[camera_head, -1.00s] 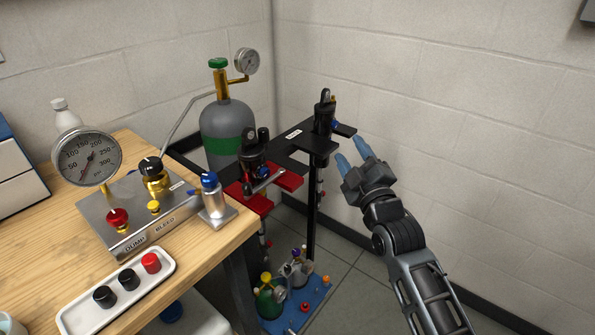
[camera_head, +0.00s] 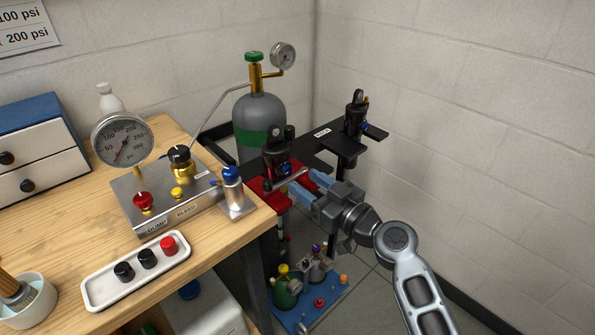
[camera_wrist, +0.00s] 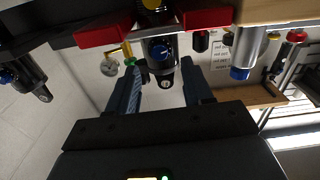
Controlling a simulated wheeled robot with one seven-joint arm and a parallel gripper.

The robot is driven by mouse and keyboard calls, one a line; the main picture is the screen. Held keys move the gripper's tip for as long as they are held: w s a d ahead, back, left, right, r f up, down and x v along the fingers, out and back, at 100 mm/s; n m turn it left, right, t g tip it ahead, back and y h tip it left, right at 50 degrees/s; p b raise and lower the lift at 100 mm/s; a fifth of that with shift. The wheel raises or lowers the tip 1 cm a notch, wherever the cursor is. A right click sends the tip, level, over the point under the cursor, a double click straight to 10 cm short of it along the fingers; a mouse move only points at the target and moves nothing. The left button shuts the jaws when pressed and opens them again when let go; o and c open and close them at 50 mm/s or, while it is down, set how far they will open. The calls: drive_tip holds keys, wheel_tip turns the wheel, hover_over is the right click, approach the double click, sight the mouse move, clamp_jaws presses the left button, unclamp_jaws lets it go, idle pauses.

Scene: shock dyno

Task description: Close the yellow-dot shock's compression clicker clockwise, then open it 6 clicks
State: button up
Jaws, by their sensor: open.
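A black shock (camera_head: 277,148) stands upright in a red clamp at the table's right corner. In the wrist view, which looks upside down, this shock (camera_wrist: 158,25) carries a yellow dot (camera_wrist: 152,4) and a blue knob (camera_wrist: 158,49). A second black shock (camera_head: 356,108) with a blue knob (camera_head: 366,126) stands on the black bracket further back; it also shows at the left of the wrist view (camera_wrist: 28,75). My gripper (camera_head: 307,187) is open beside the red clamp. In the wrist view its fingers (camera_wrist: 160,72) lie either side of the yellow-dot shock; contact cannot be told.
The red clamp (camera_head: 262,199) and black bracket (camera_head: 328,142) are close to my fingers. A metal handle (camera_head: 292,177) crosses near them. A gas cylinder (camera_head: 260,113) stands behind. The wooden table (camera_head: 70,240) holds a gauge panel and a tray of knobs. Floor to the right is clear.

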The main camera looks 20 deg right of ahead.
sight(289, 171)
drive_tip(key=shift+p+x, duration=0.45)
drive_tip(key=shift+x, duration=1.9)
clamp_jaws()
